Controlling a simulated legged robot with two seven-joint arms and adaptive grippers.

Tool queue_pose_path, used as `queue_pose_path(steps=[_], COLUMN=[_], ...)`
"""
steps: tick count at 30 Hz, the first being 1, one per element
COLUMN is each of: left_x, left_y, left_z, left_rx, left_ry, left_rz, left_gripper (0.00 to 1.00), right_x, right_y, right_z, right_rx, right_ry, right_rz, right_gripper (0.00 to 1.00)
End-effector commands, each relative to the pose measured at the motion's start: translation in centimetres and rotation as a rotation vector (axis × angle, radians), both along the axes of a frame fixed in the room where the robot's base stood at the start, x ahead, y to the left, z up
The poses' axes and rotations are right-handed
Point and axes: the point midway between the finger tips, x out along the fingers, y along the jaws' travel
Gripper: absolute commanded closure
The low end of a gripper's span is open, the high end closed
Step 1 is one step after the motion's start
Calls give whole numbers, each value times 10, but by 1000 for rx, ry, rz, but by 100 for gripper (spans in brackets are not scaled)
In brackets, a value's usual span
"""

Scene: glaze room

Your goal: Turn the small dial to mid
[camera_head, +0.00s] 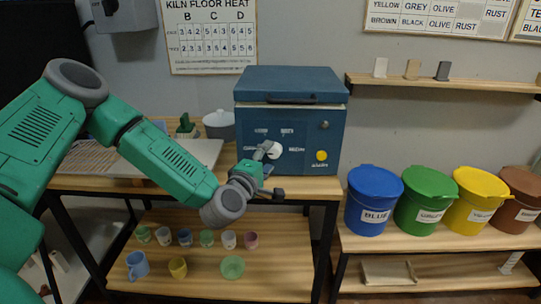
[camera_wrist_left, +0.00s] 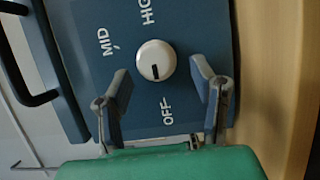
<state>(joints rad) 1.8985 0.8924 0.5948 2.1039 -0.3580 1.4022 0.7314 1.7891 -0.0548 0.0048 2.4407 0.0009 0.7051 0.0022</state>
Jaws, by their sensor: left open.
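The small dial (camera_wrist_left: 155,60) is a round white knob on the blue kiln's front panel (camera_wrist_left: 90,25). In the left wrist view its dark pointer mark faces down, toward the OFF label; MID is at upper left and HIGH at the top. In the head view the white dial (camera_head: 276,149) shows just past my gripper. My left gripper (camera_head: 270,169) is open and empty in front of the panel. In the left wrist view its fingers (camera_wrist_left: 162,88) are apart, near the dial's OFF side, with the dial beyond their tips. My right gripper is not in view.
The kiln (camera_head: 290,90) stands on a wooden table, with a yellow button (camera_head: 321,155) at its lower right. A grey pot (camera_head: 219,124) stands to its left. Several cups are on the shelf (camera_head: 290,240) below. Lidded buckets (camera_head: 373,200) stand at right.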

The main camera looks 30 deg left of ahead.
Motion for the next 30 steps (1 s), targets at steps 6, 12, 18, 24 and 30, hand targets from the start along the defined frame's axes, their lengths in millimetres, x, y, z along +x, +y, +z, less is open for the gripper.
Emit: queue_pose_path(steps=[6, 12, 18, 24, 30], left_x=[15, 16, 15, 15, 16], left_y=[-1, 1, 3, 3, 4], left_z=[1, 0, 0, -1, 0], left_rx=[3, 2, 0, 2, 35], left_ry=[-1, 0, 1, 3, 24], left_rz=[-2, -1, 0, 2, 3], left_gripper=[48, 48, 94, 97, 97], right_x=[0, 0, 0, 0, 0], right_y=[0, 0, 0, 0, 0], right_z=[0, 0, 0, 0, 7], right_rx=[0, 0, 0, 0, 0], right_ry=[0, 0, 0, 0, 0], right_rz=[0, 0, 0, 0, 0], right_gripper=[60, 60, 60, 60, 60])
